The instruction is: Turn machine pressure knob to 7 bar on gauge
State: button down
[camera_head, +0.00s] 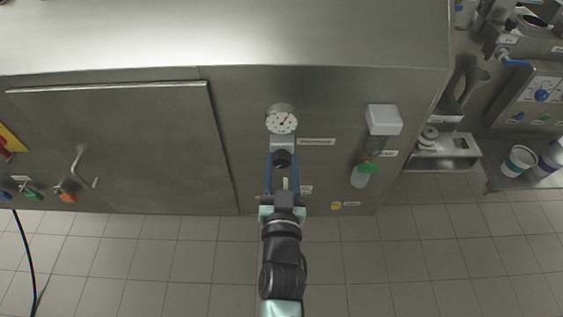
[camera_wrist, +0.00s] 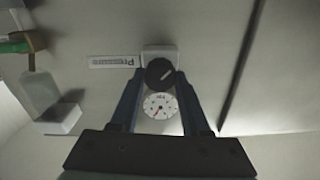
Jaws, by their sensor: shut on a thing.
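The pressure gauge (camera_head: 281,121) has a round white dial and sits on the steel machine front, just above the knob in the head view. Its dial also shows in the wrist view (camera_wrist: 160,106), where the image is turned over; a red needle shows, but the numbers are too small to read. The black pressure knob (camera_head: 282,158) sticks out below the gauge. In the wrist view the knob (camera_wrist: 159,73) is between the blue fingertips. My gripper (camera_wrist: 160,80) is shut on the knob, and its two fingers lie along the knob's sides.
A label reading "Pressure" (camera_wrist: 113,62) is beside the knob. A large cabinet door (camera_head: 120,145) is to the left. The tiled floor (camera_head: 180,265) below is clear.

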jog(key=shift+m, duration=1.1)
jog(key=shift+c, duration=1.9)
grip_release()
jog(key=shift+s, duration=0.1)
jog(key=s+b, duration=0.1)
jog(key=s, duration=1.1)
jog(key=shift+s, duration=0.4)
